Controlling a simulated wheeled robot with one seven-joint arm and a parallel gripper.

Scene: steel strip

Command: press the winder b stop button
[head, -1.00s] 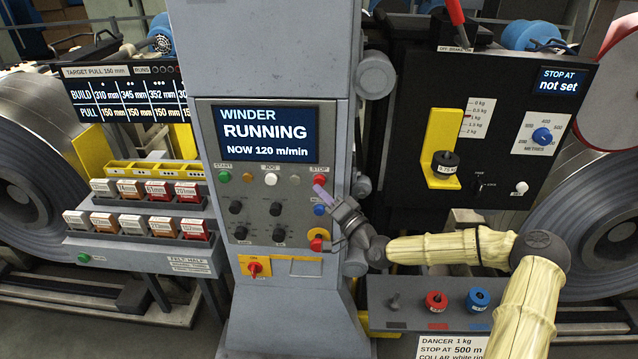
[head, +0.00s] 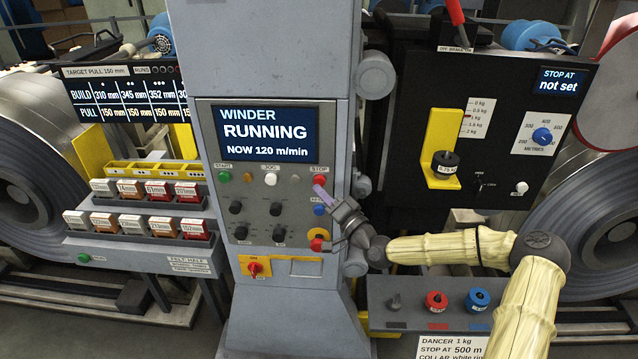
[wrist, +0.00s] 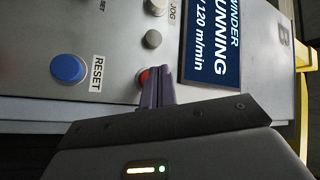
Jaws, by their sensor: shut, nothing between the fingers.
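The red stop button (head: 320,181), labelled STOP, is at the upper right of the grey winder panel, under the display. The display (head: 262,133) reads WINDER RUNNING, NOW 120 m/min. My gripper (head: 319,191) is shut and empty, its purple-grey fingertips at the button's lower edge. In the wrist view the fingers (wrist: 160,86) cover most of the red button (wrist: 143,76), and only its edge shows. I cannot tell whether the tips touch it. A letter B (wrist: 283,47) is on the machine beside the display.
A blue reset button (head: 320,210) sits just below the stop button. A red emergency knob (head: 317,244) is lower, close to my wrist. A white jog button (head: 270,179) and green start button (head: 225,176) are to the left. A grey roller (head: 375,75) juts out at right.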

